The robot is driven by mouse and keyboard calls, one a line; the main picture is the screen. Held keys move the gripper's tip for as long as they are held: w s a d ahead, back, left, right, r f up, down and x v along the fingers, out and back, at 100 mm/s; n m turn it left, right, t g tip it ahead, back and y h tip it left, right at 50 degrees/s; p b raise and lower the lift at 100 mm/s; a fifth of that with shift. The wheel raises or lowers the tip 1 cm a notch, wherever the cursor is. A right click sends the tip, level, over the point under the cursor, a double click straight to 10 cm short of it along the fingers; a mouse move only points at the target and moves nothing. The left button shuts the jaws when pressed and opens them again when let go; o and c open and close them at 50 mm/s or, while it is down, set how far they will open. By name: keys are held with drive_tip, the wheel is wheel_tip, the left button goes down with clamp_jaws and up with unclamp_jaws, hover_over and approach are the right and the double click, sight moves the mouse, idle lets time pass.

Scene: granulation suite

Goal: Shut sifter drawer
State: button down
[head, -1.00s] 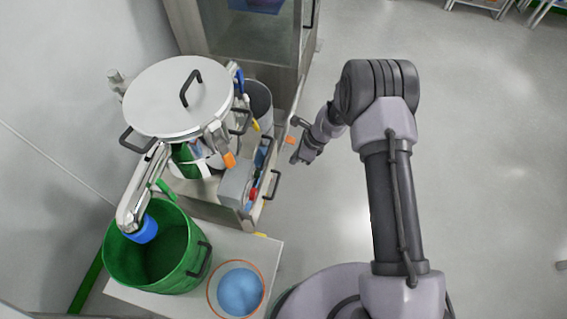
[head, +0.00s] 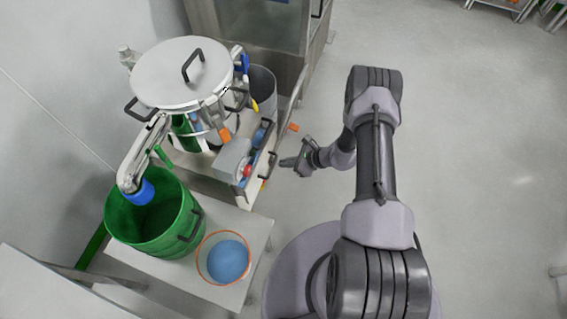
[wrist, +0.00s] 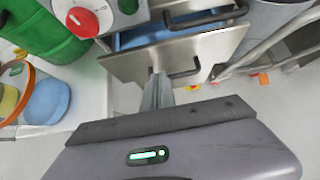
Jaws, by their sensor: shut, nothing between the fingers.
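The sifter (head: 182,75) is a round, white-lidded vessel on a steel stand at the left of the head view. In the wrist view a steel drawer front (wrist: 215,46) with a black handle (wrist: 183,72) stands out from the cabinet, with a blue interior showing behind it. In the head view a black handle (head: 268,166) is on the stand's right side. My gripper (head: 286,162) is shut and empty, pointing left toward that handle. In the wrist view its fingertips (wrist: 158,80) are just in front of the drawer front; I cannot tell whether they touch.
A green bin (head: 155,225) and an orange-rimmed bowl with blue contents (head: 228,262) are on the low table at lower left. A grey box with a red knob (head: 234,160) is beside the sifter.

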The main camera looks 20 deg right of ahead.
sight(259, 162)
drive_tip(key=w+a+f, duration=0.1)
drive_tip(key=w+a+f+b, duration=0.1)
drive_tip(key=a, duration=0.1)
drive_tip(key=w+a+f+b, duration=0.1)
drive_tip(key=w+a, duration=0.1)
drive_tip(key=shift+a+f, duration=0.2)
drive_tip(key=shift+a, duration=0.05)
drive_tip(key=shift+w+a+r+b, duration=0.1)
drive_tip(key=shift+w+a+b, duration=0.15)
drive_tip(key=shift+a+b, duration=0.1)
